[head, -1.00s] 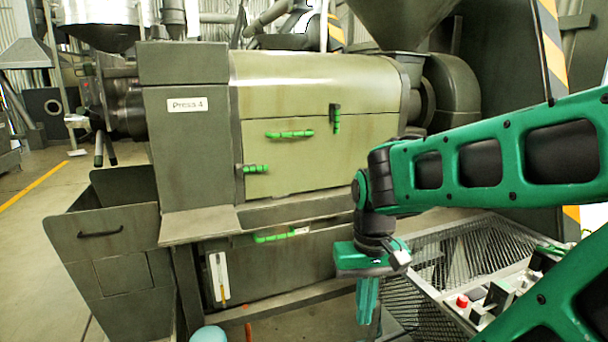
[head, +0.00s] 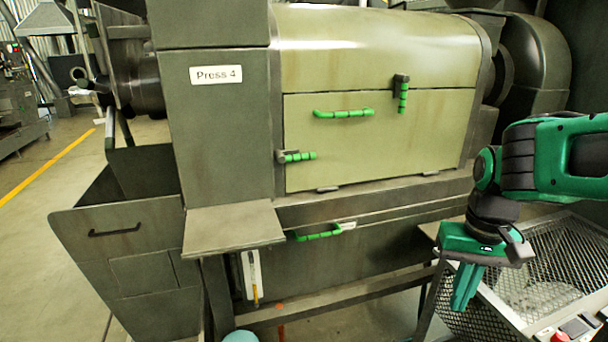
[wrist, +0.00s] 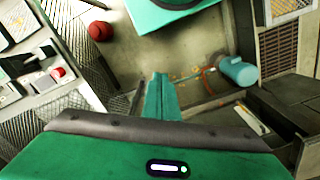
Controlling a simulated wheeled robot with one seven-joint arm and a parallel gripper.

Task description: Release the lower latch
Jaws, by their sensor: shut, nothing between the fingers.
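The lower latch (head: 297,157) is a short green ribbed handle on a dark pivot at the left edge of the press door (head: 380,145). Its handle lies about level, pointing right. The upper latch (head: 402,93) is at the door's top edge, with its green handle hanging down. A green door handle (head: 344,113) sits between them. My gripper (head: 463,298) is shut and empty, pointing down, well right of and below the lower latch and apart from the press. In the wrist view its fingers (wrist: 161,95) are together over the floor; no latch shows there.
A ledge (head: 232,226) juts out below the lower latch, beside an open bin (head: 120,240). Another green handle (head: 318,233) is under the door.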

